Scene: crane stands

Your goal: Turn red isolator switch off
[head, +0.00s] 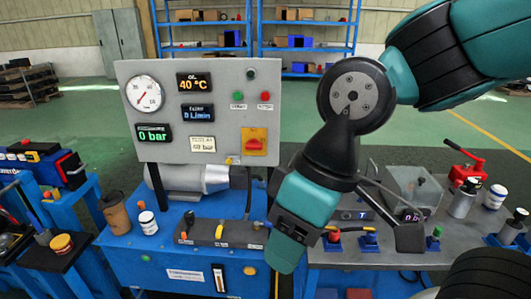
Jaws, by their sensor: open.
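The red isolator switch (254,142) is a red rotary knob on a yellow-orange plate, at the lower right of the upright grey control panel (215,155). The knob is too small to read its position surely. My arm comes in from the top right and bends down to the right of the panel. Its teal wrist lies low, in front of the bench and apart from the switch. I cannot make out my gripper's fingers. The switch is uncovered in the head view.
The panel has a round gauge (143,93), lit displays, and green (238,97) and red (265,97) buttons. Below, a blue bench (125,252) carries a brown cup (115,213) and a lever block (215,232). A grey bench with a red-handled device (464,168) stands at the right.

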